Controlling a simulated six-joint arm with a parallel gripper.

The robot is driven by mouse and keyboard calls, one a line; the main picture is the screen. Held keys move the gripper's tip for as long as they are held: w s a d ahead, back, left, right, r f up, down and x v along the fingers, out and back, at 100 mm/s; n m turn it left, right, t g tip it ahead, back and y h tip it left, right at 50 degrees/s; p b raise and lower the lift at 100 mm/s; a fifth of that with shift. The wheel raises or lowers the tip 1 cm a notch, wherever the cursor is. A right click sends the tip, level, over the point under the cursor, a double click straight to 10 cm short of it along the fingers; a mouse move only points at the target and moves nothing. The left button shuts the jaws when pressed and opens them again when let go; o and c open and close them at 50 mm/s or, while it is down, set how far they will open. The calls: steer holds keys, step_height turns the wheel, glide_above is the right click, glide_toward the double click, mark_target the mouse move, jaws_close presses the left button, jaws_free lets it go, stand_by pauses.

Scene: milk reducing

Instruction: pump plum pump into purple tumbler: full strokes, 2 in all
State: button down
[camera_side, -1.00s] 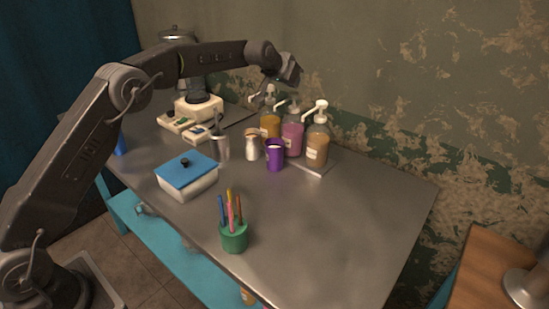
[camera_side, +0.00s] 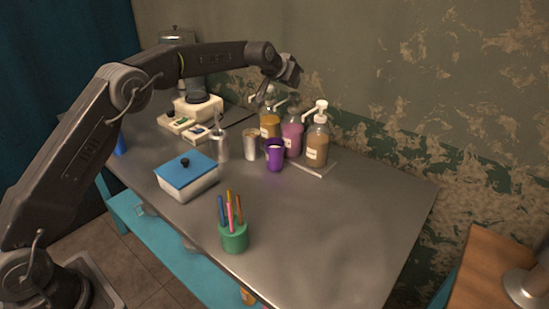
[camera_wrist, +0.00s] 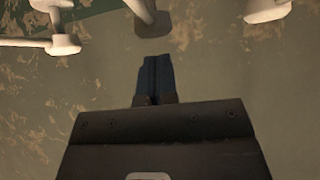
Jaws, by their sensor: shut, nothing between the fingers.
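The plum pump bottle (camera_side: 292,140) stands between an amber one and a tan one, its white nozzle pointing left. The purple tumbler (camera_side: 275,157) stands upright just in front of it, with pale content showing at its mouth. My gripper (camera_side: 284,80) is above the amber and plum pumps, near the wall. In the wrist view my gripper's fingers (camera_wrist: 155,78) are together and empty, apart from the white pump heads (camera_wrist: 145,14) at the top edge. Which pump head is which there I cannot tell.
The amber bottle (camera_side: 269,124) and tan bottle (camera_side: 317,146) flank the plum one. A copper-coloured cup (camera_side: 252,146) and a steel cup (camera_side: 221,147) stand to the left. A blue-lidded box (camera_side: 188,178) and green pen pot (camera_side: 234,238) are nearer. The table's right side is clear.

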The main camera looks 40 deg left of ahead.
mark_target(295, 93)
steer(key=shift+f, duration=1.65)
steer(key=shift+r, duration=1.6)
steer(key=shift+f, duration=0.1)
steer(key=shift+f, duration=1.5)
steer(key=shift+r, duration=1.6)
